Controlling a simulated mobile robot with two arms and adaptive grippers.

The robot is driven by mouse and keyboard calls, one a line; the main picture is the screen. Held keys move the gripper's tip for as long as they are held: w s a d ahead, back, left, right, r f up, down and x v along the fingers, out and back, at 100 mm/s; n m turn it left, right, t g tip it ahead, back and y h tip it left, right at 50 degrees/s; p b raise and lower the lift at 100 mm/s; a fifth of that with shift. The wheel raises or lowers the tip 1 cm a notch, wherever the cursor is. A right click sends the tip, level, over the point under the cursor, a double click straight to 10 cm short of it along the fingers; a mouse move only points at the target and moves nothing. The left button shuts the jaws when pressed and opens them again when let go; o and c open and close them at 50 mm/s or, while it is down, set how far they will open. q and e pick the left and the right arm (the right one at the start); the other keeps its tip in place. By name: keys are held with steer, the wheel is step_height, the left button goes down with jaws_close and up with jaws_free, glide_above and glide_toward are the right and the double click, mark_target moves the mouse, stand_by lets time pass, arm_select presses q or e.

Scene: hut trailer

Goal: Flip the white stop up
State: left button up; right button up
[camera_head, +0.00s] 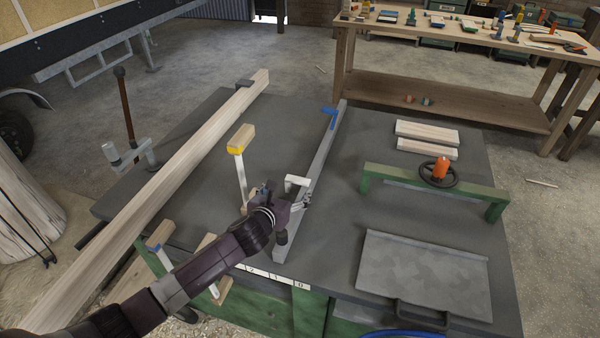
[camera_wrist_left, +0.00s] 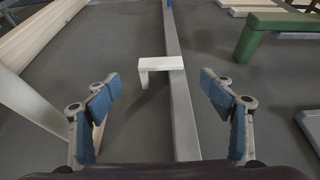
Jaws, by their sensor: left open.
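The white stop (camera_head: 298,180) is a small L-shaped bracket on the long grey rail (camera_head: 322,150) across the dark table. In the left wrist view the white stop (camera_wrist_left: 160,64) sticks out to the left of the rail (camera_wrist_left: 178,100), with its short leg bent downward. My left gripper (camera_head: 284,203) is at the near part of the rail, close to the stop. In the left wrist view its blue-padded fingers (camera_wrist_left: 160,92) are spread wide on either side of the rail, with the stop ahead between them and nothing held. My right gripper is not in view.
A blue stop (camera_head: 329,114) sits farther along the rail. A yellow-marked wooden-topped post (camera_head: 239,145) and a long beam (camera_head: 180,165) are on the left. A green frame with a handwheel (camera_head: 437,173) and a grey metal plate (camera_head: 425,270) are on the right.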

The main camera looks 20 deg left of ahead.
mark_target(297, 179)
arm_select(q)
steer(key=shift+w+f, duration=0.1)
steer(key=shift+w, duration=0.85)
steer(key=x, duration=0.2)
steer(key=shift+w+d+f, duration=0.1)
steer(key=shift+w+f, duration=0.15)
steer(key=shift+w, duration=0.1)
steer(key=shift+x, duration=0.85)
steer(key=c, duration=1.7)
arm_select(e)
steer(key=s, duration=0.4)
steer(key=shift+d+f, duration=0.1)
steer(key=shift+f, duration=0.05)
